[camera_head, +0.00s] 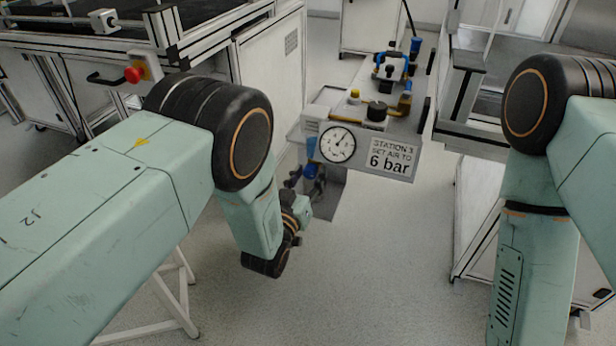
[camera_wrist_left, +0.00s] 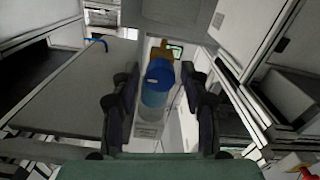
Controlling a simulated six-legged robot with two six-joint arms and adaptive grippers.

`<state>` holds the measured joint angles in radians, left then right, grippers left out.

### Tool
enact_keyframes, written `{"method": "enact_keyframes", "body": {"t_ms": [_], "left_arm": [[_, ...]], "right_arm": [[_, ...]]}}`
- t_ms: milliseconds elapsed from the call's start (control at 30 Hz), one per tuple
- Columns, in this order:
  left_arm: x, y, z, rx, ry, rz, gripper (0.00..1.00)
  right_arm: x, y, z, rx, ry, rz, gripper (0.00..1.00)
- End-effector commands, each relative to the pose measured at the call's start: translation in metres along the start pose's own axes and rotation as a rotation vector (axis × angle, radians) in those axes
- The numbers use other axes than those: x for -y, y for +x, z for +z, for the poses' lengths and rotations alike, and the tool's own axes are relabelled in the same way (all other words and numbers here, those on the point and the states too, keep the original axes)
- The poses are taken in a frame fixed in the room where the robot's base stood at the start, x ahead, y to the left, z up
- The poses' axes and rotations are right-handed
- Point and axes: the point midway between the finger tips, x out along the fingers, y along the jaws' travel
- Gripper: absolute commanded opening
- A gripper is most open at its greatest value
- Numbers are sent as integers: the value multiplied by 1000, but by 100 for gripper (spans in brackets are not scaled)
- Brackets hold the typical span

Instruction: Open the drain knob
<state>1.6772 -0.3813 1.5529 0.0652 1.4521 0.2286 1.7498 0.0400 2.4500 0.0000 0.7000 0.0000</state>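A filter unit with a blue cap (camera_wrist_left: 159,72) and a translucent bluish bowl (camera_wrist_left: 153,100) shows in the left wrist view, with a brass-coloured fitting (camera_wrist_left: 161,51) beyond it. I cannot tell which part is the drain knob. My left gripper (camera_wrist_left: 160,78) is open, with one dark finger on each side of the filter. I see no clear contact. In the head view my left gripper (camera_head: 314,184) is below the front of the station, beside blue parts (camera_head: 311,148) partly hidden there. My right gripper is out of view.
The station carries a round gauge (camera_head: 337,145) and a sign (camera_head: 391,158) reading "STATION 3 SET AIR TO 6 bar". A black knob (camera_head: 376,111) and blue and yellow fittings sit on top. White cabinets stand left and right. The floor (camera_head: 400,260) in front is clear.

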Motion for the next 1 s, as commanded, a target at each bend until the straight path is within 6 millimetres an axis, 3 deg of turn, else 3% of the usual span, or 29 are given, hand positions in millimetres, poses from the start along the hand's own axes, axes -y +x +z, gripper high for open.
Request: {"method": "enact_keyframes", "body": {"t_ms": [500, 667, 1000], "left_arm": [[0, 0, 0, 0, 0, -1, 0], [0, 0, -1, 1, -30, -2, 0], [0, -1, -1, 3, -315, -2, 0]], "right_arm": [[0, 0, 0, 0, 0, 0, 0], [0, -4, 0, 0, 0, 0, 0], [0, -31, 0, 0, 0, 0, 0]]}}
